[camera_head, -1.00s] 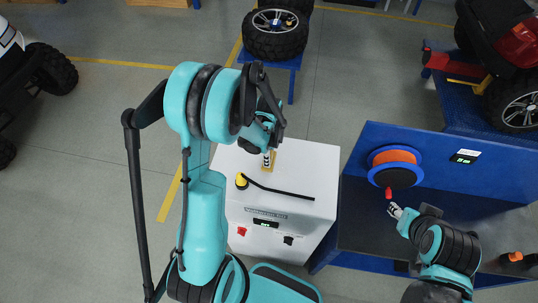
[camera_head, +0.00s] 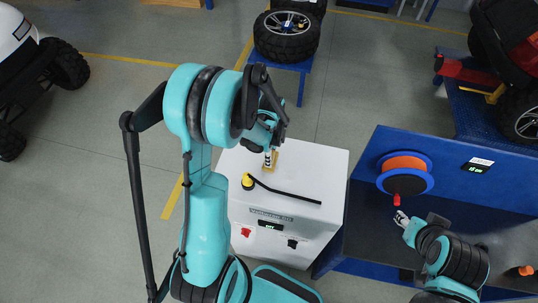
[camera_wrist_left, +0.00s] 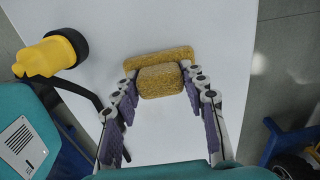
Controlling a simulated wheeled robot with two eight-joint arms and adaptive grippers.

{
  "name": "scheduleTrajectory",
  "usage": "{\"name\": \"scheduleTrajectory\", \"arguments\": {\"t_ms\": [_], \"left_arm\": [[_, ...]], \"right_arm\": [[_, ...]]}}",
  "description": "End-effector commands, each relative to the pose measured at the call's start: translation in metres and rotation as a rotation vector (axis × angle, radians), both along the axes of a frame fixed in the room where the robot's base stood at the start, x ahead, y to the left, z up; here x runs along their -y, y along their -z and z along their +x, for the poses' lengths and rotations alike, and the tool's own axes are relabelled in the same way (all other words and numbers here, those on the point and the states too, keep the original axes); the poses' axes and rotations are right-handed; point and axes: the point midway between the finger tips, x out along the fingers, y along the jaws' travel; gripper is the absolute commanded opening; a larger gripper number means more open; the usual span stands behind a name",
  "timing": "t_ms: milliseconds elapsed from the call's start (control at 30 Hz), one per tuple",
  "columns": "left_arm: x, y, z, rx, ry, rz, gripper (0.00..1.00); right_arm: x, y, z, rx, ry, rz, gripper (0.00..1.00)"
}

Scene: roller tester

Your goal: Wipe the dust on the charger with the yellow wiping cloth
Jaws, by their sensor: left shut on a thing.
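The charger (camera_head: 320,170) is a white box with a flat top, standing in the middle of the head view; its top also fills much of the left wrist view (camera_wrist_left: 190,125). My left gripper (camera_head: 268,152) is over the far part of this top. In the left wrist view its fingers are shut on the yellow wiping cloth (camera_wrist_left: 162,82), a folded, textured pad with a wider strip behind it. The cloth appears low at the charger top; contact cannot be told for certain. No dust can be made out. My right gripper (camera_head: 401,219) is by the reel; its jaws are too small to judge.
A yellow plug (camera_head: 248,182) with a black cable lies on the charger top, left of the cloth in the wrist view. A blue bench with an orange reel (camera_head: 404,162) stands right. A wheel (camera_head: 287,36) sits on a blue stand behind the charger.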

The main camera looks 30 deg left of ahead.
Motion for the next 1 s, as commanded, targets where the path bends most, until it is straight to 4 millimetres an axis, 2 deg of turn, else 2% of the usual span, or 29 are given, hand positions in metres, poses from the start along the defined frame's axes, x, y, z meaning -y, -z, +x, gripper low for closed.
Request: {"name": "scheduleTrajectory", "arguments": {"t_ms": [500, 1000], "left_arm": [[0.021, 0.003, 0.005, 0.001, 0.001, -0.002, 0.15], [0.002, 0.000, 0.000, 0.000, -0.001, 0.000, 0.15]], "right_arm": [[0.000, 0.009, 0.000, 0.000, 0.000, 0.000, 0.40], [0.000, 0.012, 0.000, 0.000, 0.000, 0.000, 0.40]]}}
